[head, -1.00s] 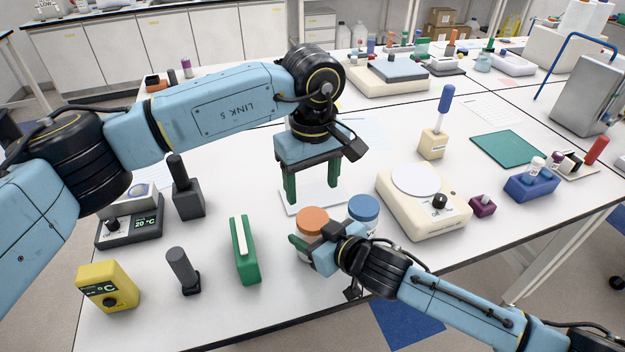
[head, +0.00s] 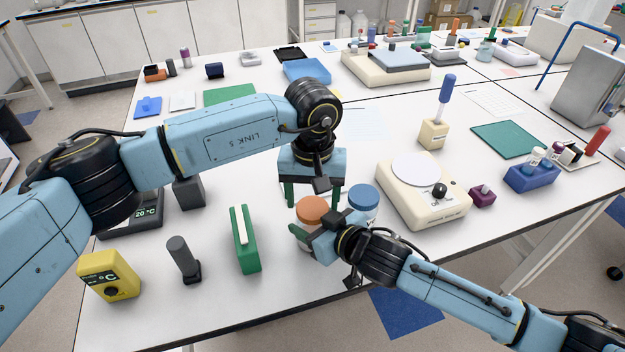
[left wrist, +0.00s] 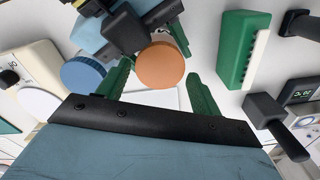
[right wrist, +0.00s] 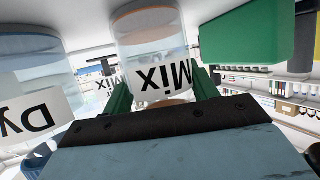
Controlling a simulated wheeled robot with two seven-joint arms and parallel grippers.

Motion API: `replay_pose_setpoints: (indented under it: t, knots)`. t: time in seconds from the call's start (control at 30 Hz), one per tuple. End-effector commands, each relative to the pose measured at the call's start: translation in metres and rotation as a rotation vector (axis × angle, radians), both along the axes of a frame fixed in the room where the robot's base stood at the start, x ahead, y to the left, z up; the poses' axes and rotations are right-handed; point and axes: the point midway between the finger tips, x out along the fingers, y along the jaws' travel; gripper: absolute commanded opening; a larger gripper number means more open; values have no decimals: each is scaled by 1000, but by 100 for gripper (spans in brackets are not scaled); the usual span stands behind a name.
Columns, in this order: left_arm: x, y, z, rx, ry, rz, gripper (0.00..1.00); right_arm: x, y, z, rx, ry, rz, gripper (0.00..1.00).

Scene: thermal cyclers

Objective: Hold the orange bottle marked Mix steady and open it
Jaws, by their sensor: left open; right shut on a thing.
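The Mix bottle has an orange lid (head: 312,210) and stands upright near the table's front edge. Its label (right wrist: 160,75) reads Mix in the right wrist view. My right gripper (head: 318,240) is shut on the bottle's body below the lid, with a green finger on each side (right wrist: 162,92). My left gripper (head: 313,192) is open and empty, pointing down just behind the bottle in the head view. In the left wrist view, the orange lid (left wrist: 160,65) appears between the left fingertips (left wrist: 158,76), apart from them. The lid is on the bottle.
A blue-lidded bottle (head: 363,198), its label starting "Dy" (right wrist: 35,118), stands close to the right of the Mix bottle. A green block (head: 245,240) stands to the left. A cream balance-like device (head: 422,190) is at right. Bare table lies between the green block and the Mix bottle.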

Motion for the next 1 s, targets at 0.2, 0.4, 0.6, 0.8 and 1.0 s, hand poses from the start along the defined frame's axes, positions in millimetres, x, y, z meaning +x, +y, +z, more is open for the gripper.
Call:
replay_pose_setpoints:
  t: [0.2,0.4,0.6,0.8,1.0]
  knots:
    - [0,0,-15,1,0,0,65,0,0,-1,-1,1,0,0]
    - [0,0,-15,1,-1,0,65,0,0,-1,-1,1,0,0]
    - [0,0,-15,1,0,1,46,0,0,-1,-1,1,0,0]
    - [0,0,-15,1,0,4,29,0,0,-1,-1,1,0,0]
    - [0,0,-14,1,-1,190,29,0,0,-1,-1,1,0,0]
